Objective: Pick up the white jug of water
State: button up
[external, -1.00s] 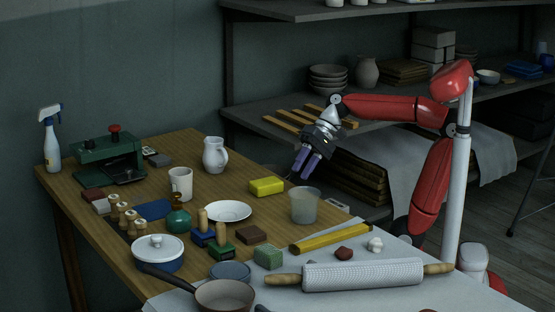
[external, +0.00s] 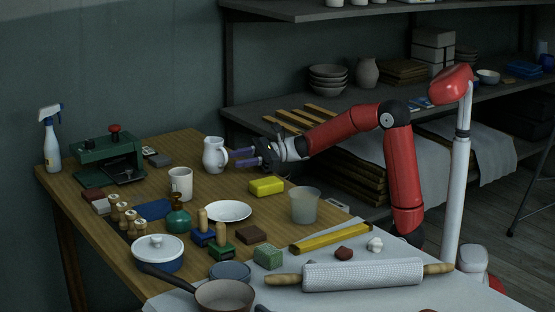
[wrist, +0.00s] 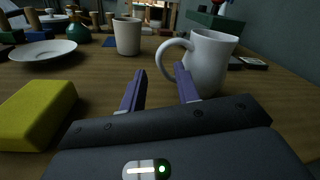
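The white jug (external: 214,156) stands upright on the wooden table near its back edge. It also shows in the wrist view (wrist: 210,62), with its handle on the left. My gripper (external: 240,158) is just right of the jug, low and level, its fingers pointing at it. In the wrist view my gripper (wrist: 160,88) is open, with its two purple fingers apart and nothing between them. The right finger is close to the jug's handle; I cannot tell whether it touches. The jug's inside is hidden, so no water shows.
A yellow block (external: 267,186) lies in front of my gripper. A beige cup (external: 181,184), a white plate (external: 228,211) and a green bottle (external: 179,219) stand nearby. A green press (external: 108,158) is left of the jug.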

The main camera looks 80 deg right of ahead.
aim_at(226, 161)
jog(key=x, duration=0.5)
jog(key=shift+p, duration=0.3)
jog(key=shift+s+d, duration=0.1)
grip_shut()
